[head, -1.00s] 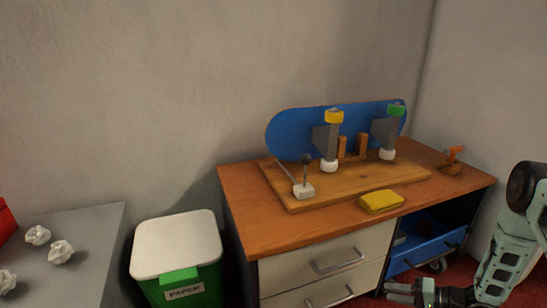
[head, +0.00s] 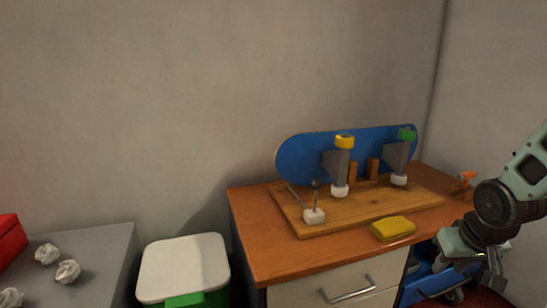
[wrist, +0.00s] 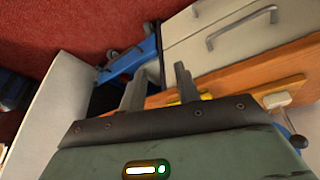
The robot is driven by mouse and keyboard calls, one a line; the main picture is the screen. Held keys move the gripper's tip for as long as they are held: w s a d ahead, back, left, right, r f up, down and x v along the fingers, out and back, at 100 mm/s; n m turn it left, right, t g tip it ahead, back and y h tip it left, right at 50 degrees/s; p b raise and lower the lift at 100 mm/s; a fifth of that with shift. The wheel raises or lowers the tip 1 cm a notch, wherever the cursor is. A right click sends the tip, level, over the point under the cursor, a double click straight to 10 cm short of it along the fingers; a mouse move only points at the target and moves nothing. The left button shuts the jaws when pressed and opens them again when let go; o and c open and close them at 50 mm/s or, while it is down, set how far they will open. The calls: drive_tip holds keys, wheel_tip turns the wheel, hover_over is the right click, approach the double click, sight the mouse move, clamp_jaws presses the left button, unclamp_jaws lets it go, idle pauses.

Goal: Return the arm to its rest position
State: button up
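My arm reaches in from the right edge of the head view, bent at a dark joint. My gripper (head: 492,271) hangs at the lower right, in front of the bench's right end. In the wrist view its two grey fingers (wrist: 159,83) stand apart with nothing held between them. The wooden bench (head: 262,238) lies behind and left of the gripper. A blue drawer or bin (head: 428,284) in the bench's open bay is partly hidden by the arm.
A yellow sponge-like block (head: 393,228) lies near the bench's front edge, beside a wooden jig board (head: 365,210) carrying a skateboard deck (head: 305,160). A white-lidded bin (head: 183,268) and a grey table (head: 100,255) with crumpled paper stand left.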

drive_tip(key=s+a+r+n+g+y+p, duration=0.15)
drive_tip(key=s+a+r+n+p, duration=0.25)
drive_tip(key=s+a+r+p, duration=0.5)
drive_tip(key=s+a+r+n+g+p, duration=0.3)
drive_tip(key=s+a+r+n, duration=0.35)
drive_tip(key=s+a, duration=0.65)
wheel_tip(320, 180, up, 38)
drive_tip(key=w+m+p, duration=0.1)
drive_tip(key=m+p, duration=0.1)
drive_tip(key=p, duration=3.4)
drive_tip(key=shift+p, duration=0.3)
drive_tip(key=shift+d+f, duration=0.1)
